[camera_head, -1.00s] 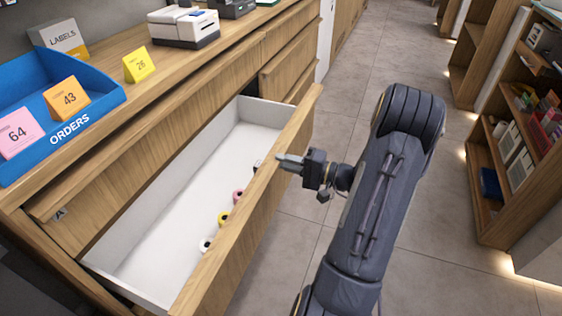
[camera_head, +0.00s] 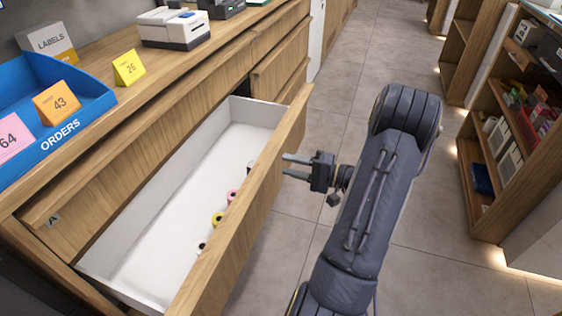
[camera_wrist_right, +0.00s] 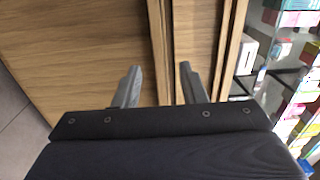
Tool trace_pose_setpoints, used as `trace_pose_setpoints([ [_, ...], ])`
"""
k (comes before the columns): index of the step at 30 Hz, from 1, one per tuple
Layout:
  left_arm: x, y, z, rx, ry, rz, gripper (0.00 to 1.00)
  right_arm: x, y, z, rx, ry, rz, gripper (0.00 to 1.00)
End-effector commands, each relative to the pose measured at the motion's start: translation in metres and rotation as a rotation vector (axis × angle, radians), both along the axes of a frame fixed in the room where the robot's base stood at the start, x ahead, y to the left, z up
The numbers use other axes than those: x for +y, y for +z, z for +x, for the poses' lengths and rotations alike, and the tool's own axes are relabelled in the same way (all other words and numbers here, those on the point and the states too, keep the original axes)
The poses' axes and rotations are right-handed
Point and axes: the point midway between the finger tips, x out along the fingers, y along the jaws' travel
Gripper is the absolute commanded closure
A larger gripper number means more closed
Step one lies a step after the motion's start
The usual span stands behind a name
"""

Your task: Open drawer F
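A wide wooden-fronted drawer with a white inside (camera_head: 150,245) stands far out from the counter. Its front panel (camera_head: 250,197) faces away from the head camera, so its letter is hidden and I cannot tell whether it is drawer F. My right gripper (camera_head: 285,165) is just outside the panel, with its two fingers spread apart and pointing at the wood. In the right wrist view the open fingers (camera_wrist_right: 160,75) show with wooden panels (camera_wrist_right: 85,45) beyond them, and nothing is visibly gripped. My left gripper is not in view.
Several small rolls (camera_head: 217,219) lie in the open drawer. A panel labelled A (camera_head: 53,220) is above it. The counter holds a blue orders tray (camera_head: 85,105) and a white printer (camera_head: 174,28). Clear tiled floor (camera_head: 345,75) separates it from the shelves (camera_head: 485,140) at right.

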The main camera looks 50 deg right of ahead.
Motion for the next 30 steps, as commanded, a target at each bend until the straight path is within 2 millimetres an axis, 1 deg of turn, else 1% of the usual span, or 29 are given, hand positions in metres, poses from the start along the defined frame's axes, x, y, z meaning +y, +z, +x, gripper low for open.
trace_pose_setpoints([
  [1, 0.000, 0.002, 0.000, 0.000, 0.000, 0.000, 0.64, -0.004, 0.001, -0.008, 0.001, -0.003, 0.001, 0.62],
  [3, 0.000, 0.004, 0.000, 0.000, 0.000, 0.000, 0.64, -0.008, 0.000, -0.018, 0.002, -0.003, 0.000, 0.62],
  [6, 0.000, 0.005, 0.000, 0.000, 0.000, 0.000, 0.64, -0.012, 0.000, -0.028, 0.001, -0.002, 0.001, 0.62],
  [9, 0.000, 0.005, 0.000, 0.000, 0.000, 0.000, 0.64, -0.013, 0.000, -0.033, 0.000, 0.001, 0.001, 0.62],
  [30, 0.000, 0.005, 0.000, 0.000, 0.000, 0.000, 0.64, -0.014, 0.000, -0.034, 0.000, 0.001, 0.001, 0.62],
])
